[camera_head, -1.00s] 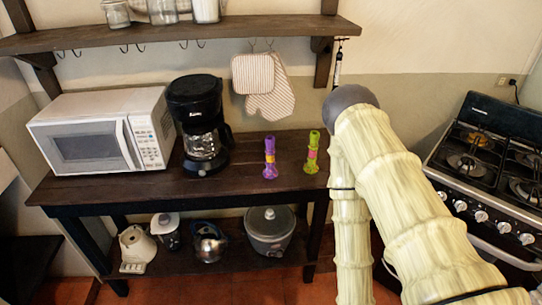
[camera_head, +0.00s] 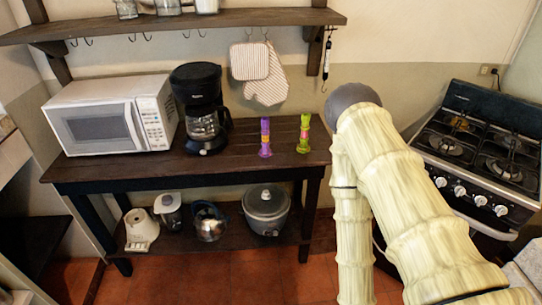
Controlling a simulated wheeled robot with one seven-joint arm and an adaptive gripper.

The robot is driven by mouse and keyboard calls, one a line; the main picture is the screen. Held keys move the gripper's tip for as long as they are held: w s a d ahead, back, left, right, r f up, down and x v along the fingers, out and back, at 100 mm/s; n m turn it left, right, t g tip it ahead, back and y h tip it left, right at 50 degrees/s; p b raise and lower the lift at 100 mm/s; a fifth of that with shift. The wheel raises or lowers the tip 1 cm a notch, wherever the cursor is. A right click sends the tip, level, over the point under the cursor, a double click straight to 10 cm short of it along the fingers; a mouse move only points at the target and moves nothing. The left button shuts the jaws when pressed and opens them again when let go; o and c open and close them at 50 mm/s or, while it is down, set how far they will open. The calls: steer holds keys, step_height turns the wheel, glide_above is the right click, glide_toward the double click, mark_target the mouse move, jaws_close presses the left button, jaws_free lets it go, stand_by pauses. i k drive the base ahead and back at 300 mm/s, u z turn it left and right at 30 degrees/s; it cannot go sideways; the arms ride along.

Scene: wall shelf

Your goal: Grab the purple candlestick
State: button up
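The purple candlestick (camera_head: 265,138) stands upright on the dark wooden table (camera_head: 240,163), with a yellow-orange band around its middle. A green candlestick (camera_head: 304,134) with a pinkish band stands just to its right. My arm is at the right of the view, in front of the table's right end, with its bend near the wall. My gripper is not visible, so its state and its distance to the candlestick do not show.
A coffee maker (camera_head: 201,110) and a white microwave (camera_head: 112,118) stand left of the candlesticks. Cloth mitts (camera_head: 266,87) hang from hooks under a wall shelf (camera_head: 180,24). A stove (camera_head: 480,150) stands to the right. A rice cooker (camera_head: 266,208) sits on the lower shelf. Table space before the candlesticks is clear.

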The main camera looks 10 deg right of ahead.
mark_target(265, 151)
steer(key=k, duration=0.85)
steer(key=u, duration=0.6)
steer(key=i, duration=1.45)
steer(key=z, duration=0.45)
